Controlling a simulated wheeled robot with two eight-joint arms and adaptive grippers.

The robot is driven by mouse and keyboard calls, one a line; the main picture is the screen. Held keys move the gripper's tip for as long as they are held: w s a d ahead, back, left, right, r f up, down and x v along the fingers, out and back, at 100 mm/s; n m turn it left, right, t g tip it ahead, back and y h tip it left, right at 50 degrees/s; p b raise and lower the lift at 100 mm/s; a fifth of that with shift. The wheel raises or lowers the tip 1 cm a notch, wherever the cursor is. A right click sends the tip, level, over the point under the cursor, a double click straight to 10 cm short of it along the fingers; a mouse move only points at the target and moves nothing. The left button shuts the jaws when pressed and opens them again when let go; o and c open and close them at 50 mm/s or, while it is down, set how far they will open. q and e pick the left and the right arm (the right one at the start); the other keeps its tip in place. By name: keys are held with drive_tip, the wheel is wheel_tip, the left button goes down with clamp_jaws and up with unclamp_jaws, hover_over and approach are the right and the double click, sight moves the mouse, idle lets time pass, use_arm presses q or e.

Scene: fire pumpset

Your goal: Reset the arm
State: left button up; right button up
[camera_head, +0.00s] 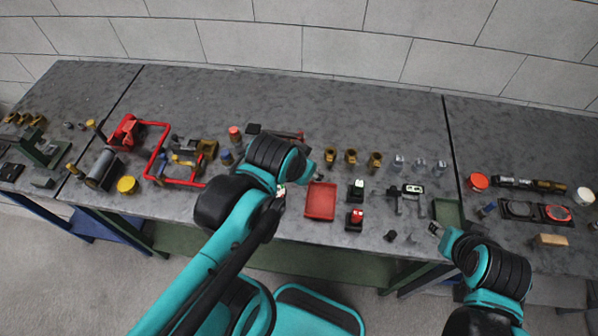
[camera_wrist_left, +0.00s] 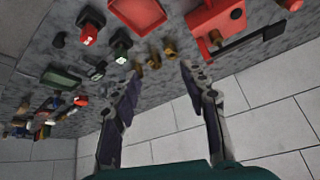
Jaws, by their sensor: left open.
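My left gripper (camera_wrist_left: 161,72) is open in the left wrist view, its two fingers spread with nothing between them. In the head view the left arm reaches over the front middle of the bench, and its own links mostly hide the gripper. A red tray (camera_head: 321,201) lies just right of that arm and also shows in the left wrist view (camera_wrist_left: 138,14). My right gripper (camera_head: 436,229) is by the bench's front edge at the right, near a green tray (camera_head: 447,212). It is too small there to tell its finger state.
Several brass fittings (camera_head: 351,157) stand behind the red tray. A green-topped block (camera_head: 356,189) and a red-topped block (camera_head: 355,219) stand to its right. A red frame (camera_head: 158,153) stands left of the arm. The rear of the middle bench (camera_head: 330,105) is clear, with a block wall behind.

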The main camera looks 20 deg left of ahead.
use_arm(q)
drive_tip(key=shift+s+a+f+n+t, duration=0.3)
drive_tip(key=shift+s+a+n+t, duration=0.15)
drive_tip(key=shift+s+n, duration=0.4)
drive_tip(key=shift+w, duration=0.1)
wheel_tip(320, 180, down, 8)
drive_tip(key=b, duration=0.8)
drive_tip(key=shift+f, duration=0.25)
